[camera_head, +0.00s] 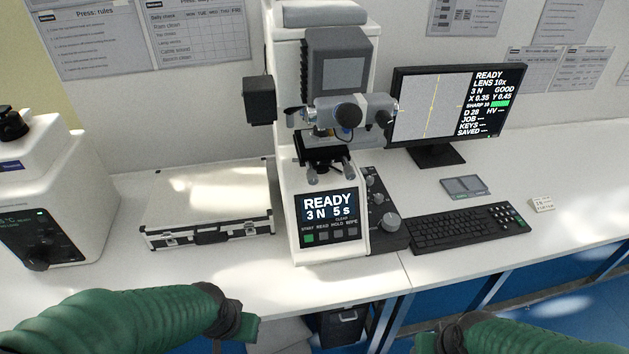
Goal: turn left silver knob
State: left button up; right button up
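The hardness tester (285,170) stands upright on the bench in the middle of the head view. Below its small black stage (322,148) are two small silver knobs, a left one (312,176) and a right one (346,169). Another silver cylinder (292,120) sticks out left of the turret. I cannot tell from the picture which part the task names. My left gripper (240,324) is low at the bench's front edge, well apart from the tester. My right gripper (428,341) is at the bottom edge, partly cut off. Neither opening can be made out.
A silver case (210,200) lies left of the tester, with another white machine (58,200) farther left. A control panel with a large grey knob (391,222), a keyboard (470,228) and a monitor (455,110) stand to the right. The bench front is clear.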

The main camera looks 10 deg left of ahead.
aim_at(312, 176)
jog(key=i+l+z, duration=0.15)
jog(key=z, duration=0.3)
jog(key=i+z, duration=0.65)
jog(key=z, duration=0.3)
